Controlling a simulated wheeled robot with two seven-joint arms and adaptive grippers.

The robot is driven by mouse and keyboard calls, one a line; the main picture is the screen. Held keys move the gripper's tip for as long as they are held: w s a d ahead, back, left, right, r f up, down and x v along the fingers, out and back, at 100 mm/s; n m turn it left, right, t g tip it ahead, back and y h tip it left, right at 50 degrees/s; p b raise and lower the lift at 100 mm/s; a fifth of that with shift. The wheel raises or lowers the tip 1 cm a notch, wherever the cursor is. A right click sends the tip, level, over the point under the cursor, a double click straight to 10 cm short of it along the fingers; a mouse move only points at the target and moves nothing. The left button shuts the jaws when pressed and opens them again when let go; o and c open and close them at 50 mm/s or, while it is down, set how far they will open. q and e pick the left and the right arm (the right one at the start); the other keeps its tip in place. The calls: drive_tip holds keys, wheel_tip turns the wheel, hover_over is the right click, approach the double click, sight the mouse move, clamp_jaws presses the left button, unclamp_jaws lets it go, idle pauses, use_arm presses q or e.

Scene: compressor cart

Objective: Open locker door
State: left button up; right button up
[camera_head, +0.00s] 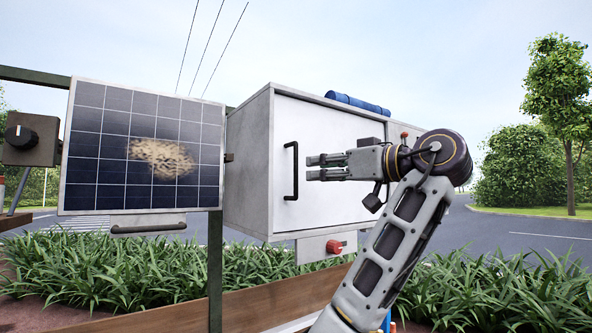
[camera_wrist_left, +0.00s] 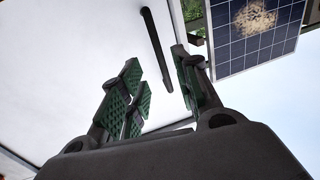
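The locker (camera_head: 250,165) is a white box with a closed-looking white door (camera_head: 325,120) facing me. A black vertical bar handle (camera_head: 295,172) is on the door's left side. My left gripper (camera_head: 312,167) is just right of the handle in the head view, its fingers pointing left towards it. In the left wrist view the gripper (camera_wrist_left: 160,95) is open, with green pads apart. The handle (camera_wrist_left: 155,38) shows beyond and between the fingers, and no grip on it is visible. My right gripper is not in view.
A solar panel (camera_head: 143,150) with a brown dirty patch hangs left of the locker; it also shows in the left wrist view (camera_wrist_left: 255,30). A black knob box (camera_head: 30,138) is at far left. A red button (camera_head: 334,246) sits below the locker. A blue roll (camera_head: 357,103) lies on top.

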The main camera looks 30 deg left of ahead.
use_arm(q)
drive_tip(key=p, duration=0.2)
hover_over(296, 195)
drive_tip(key=shift+w+a, duration=0.15)
drive_tip(key=shift+w, duration=0.1)
idle(0.4)
clamp_jaws()
